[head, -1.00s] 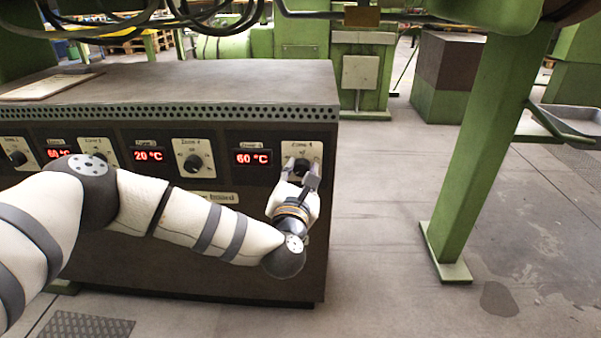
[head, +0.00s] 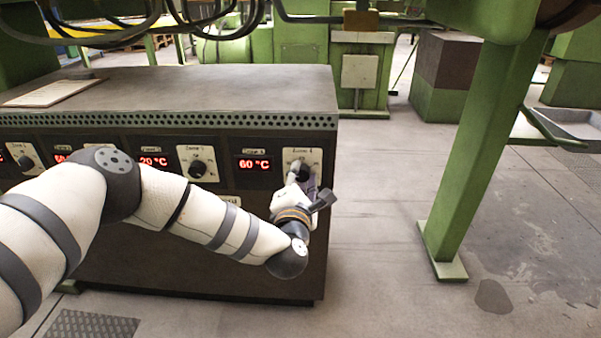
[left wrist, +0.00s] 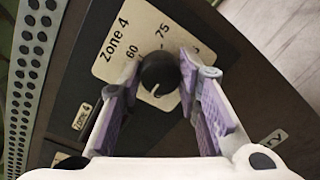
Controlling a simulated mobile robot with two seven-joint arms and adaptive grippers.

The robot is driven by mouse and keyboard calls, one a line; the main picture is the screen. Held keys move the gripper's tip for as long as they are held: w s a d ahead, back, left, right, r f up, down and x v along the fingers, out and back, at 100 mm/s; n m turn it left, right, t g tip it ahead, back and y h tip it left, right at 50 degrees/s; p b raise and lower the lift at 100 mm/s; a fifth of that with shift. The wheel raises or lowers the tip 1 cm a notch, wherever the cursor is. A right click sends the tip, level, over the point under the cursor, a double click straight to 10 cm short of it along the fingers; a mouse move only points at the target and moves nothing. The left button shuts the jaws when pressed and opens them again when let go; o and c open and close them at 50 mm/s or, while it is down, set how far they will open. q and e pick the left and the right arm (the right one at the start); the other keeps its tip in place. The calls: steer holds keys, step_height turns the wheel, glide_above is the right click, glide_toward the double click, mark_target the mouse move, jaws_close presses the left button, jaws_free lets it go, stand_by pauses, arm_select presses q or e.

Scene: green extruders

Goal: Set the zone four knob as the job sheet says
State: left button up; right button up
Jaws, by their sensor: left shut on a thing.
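The zone four knob (head: 303,171) is a round black knob on a pale plate at the right end of the cabinet front. In the left wrist view the knob (left wrist: 158,72) sits on the plate marked "Zone 4" (left wrist: 117,40), with "60" and "75" printed beside it. A short white mark shows on the knob; which number it points to I cannot tell. My left gripper (head: 300,174) is shut on the knob, its purple-padded fingers on either side. A flat board with a paper (head: 50,93), perhaps the job sheet, lies on the cabinet top; its writing is unreadable.
A red display (head: 254,164) beside the knob reads 60 °C. The zone plate (head: 197,163) to the left has a similar knob. A green post (head: 480,150) stands to the right, with clear floor between it and the cabinet (head: 200,85). Black cables hang at upper left.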

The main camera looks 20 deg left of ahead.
arm_select(q)
steer(key=m+p, duration=0.1)
steer(key=m, duration=0.2)
steer(key=shift+r, duration=0.15)
steer(key=shift+m+p, duration=0.7)
steer(key=shift+m, duration=0.5)
steer(key=o, duration=1.1)
steer(key=shift+o, duration=0.2)
steer(key=v, duration=1.2)
steer(key=shift+d, duration=0.15)
